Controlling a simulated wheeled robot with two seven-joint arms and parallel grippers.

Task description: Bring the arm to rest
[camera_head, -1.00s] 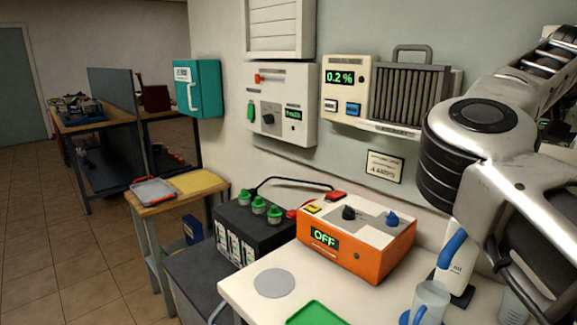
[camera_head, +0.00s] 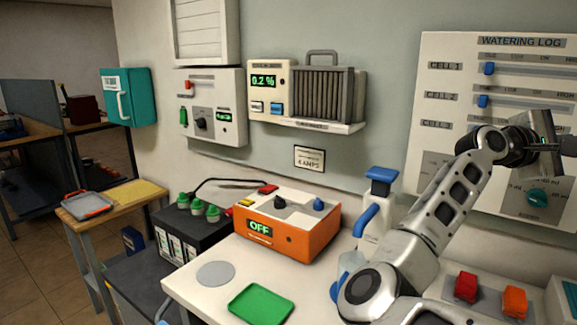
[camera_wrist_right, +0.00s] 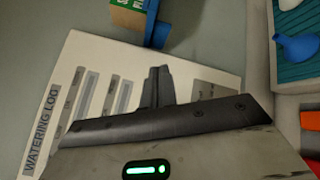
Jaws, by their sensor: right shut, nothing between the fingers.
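My right arm (camera_head: 432,215) rises from the bottom right of the head view. My right gripper (camera_head: 566,144) is at the right edge of that view, in front of the watering log board (camera_head: 450,62). In the right wrist view the fingers of my right gripper (camera_wrist_right: 157,86) are together with nothing between them, and the board (camera_wrist_right: 75,92) is behind them. I cannot tell how far the fingers are from the board. My left gripper is not in view.
The white bench holds an orange charger box (camera_head: 300,238) reading OFF, a green tray (camera_head: 261,304), a grey disc (camera_head: 215,273) and a blue-capped white bottle (camera_head: 378,198). A red block (camera_head: 466,287) and an orange block (camera_head: 514,301) are at the lower right.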

